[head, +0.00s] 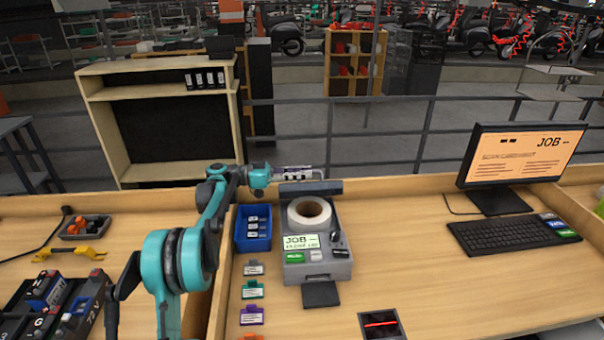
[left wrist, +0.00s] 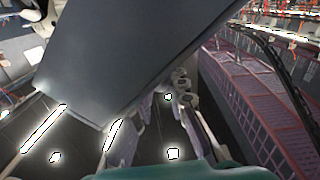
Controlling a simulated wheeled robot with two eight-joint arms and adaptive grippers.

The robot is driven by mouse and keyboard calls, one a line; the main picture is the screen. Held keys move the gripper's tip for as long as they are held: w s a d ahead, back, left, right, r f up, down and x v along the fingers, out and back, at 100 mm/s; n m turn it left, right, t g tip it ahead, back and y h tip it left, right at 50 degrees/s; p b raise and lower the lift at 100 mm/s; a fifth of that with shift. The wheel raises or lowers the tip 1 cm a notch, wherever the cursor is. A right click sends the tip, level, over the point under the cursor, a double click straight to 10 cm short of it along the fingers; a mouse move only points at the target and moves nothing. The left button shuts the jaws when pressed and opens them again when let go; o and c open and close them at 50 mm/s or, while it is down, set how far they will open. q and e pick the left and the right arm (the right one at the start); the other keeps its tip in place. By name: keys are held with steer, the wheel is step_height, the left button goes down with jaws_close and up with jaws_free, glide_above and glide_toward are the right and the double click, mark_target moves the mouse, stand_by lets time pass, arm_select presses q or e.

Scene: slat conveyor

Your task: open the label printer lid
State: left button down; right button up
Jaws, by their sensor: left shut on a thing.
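The label printer (head: 318,270) is a grey box on the wooden bench, with a small screen and a green button on its front. Its dark grey lid (head: 331,187) stands raised at the back, and the white label roll (head: 309,211) is exposed in the open bay. My left gripper (head: 306,174) is at the lid's top edge, shut on the lid. In the left wrist view the lid (left wrist: 150,55) is a large dark panel that fills much of the picture, and it hides part of the fingers. My right gripper is not in view.
A blue bin (head: 254,243) stands just left of the printer, with several coloured label cards in front of it. A monitor (head: 523,158) and keyboard (head: 508,234) are at the right. A scanner plate (head: 381,324) lies at the front. The bench between printer and keyboard is clear.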

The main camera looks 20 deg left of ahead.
arm_select(q)
steer(key=shift+w+a+r+p, duration=0.15)
steer(key=shift+w+r+p, duration=0.05)
steer(key=shift+w+p, duration=0.1)
steer(key=w+a+r+n+p, duration=0.1)
steer(key=w+a+n+p, duration=0.2)
steer(key=w+n+p, duration=0.2)
steer(key=shift+w+r+n, duration=0.3)
steer(key=shift+w, duration=0.95)
steer(key=c, duration=1.6)
jaws_free()
steer(key=shift+a, duration=0.1)
